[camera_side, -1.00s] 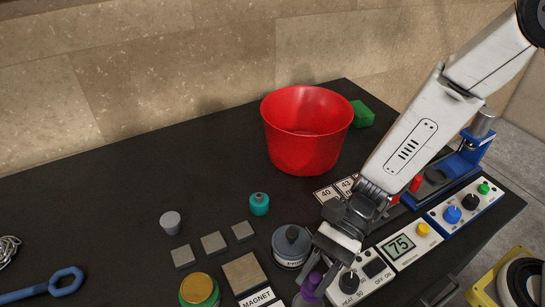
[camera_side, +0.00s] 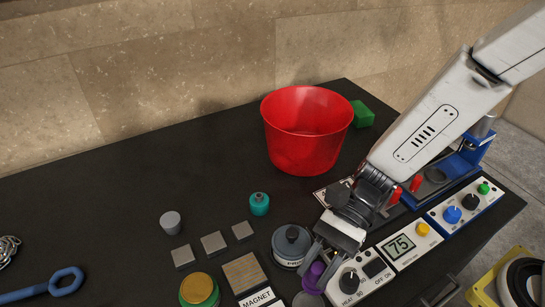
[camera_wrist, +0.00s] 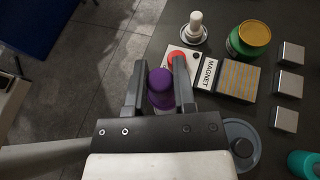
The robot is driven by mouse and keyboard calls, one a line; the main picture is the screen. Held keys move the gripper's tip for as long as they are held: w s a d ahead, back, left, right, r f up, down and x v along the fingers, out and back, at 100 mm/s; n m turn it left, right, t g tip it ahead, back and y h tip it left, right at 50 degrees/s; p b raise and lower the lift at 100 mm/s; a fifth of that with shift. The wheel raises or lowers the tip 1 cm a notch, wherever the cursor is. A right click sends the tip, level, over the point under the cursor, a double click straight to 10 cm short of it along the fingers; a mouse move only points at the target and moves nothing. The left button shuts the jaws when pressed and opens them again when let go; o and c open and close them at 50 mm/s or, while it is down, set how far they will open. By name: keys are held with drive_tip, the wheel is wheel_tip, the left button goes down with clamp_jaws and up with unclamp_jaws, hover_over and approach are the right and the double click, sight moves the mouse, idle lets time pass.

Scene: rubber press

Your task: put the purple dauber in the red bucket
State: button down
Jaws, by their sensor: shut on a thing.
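The purple dauber (camera_side: 313,278) is between the fingers of my gripper (camera_side: 318,262) near the front edge of the table in the side view. In the wrist view the dauber (camera_wrist: 161,86) shows its round purple top, and my gripper (camera_wrist: 160,80) is shut on it. The fingers hide part of its sides. The red bucket (camera_side: 305,145) stands upright at the back of the table, behind and left of my arm. I see no dauber in the part of its inside that shows.
A grey round pot (camera_side: 291,242) is just beside my gripper. A teal bottle (camera_side: 259,204), small grey blocks (camera_side: 213,243) and a green jar (camera_side: 198,290) lie left of it. The heater box (camera_side: 360,278) is close on the right. A green block (camera_side: 362,114) is behind the bucket.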

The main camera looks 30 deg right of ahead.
drive_tip(key=w+d+r+m+t, duration=0.2)
drive_tip(key=w+d+m+t, duration=0.35)
drive_tip(key=w, duration=0.25)
drive_tip(key=w+d+r+m+t, duration=0.2)
drive_tip(key=w+d+m+t, duration=0.35)
drive_tip(key=w, duration=0.35)
drive_tip(key=w+d+r+m+t+h, duration=0.2)
drive_tip(key=w+d+m+t+h, duration=0.1)
drive_tip(key=d, duration=0.5)
drive_tip(key=w+d+r+m+t+h, duration=0.2)
drive_tip(key=w+d+m+t+h, duration=0.1)
drive_tip(key=d, duration=0.6)
drive_tip(key=m+t+h, duration=0.1)
drive_tip(key=m+h, duration=0.1)
drive_tip(key=shift+w+d+r+h, duration=0.2)
drive_tip(key=shift+d+h, duration=0.1)
drive_tip(key=shift+f, duration=0.1)
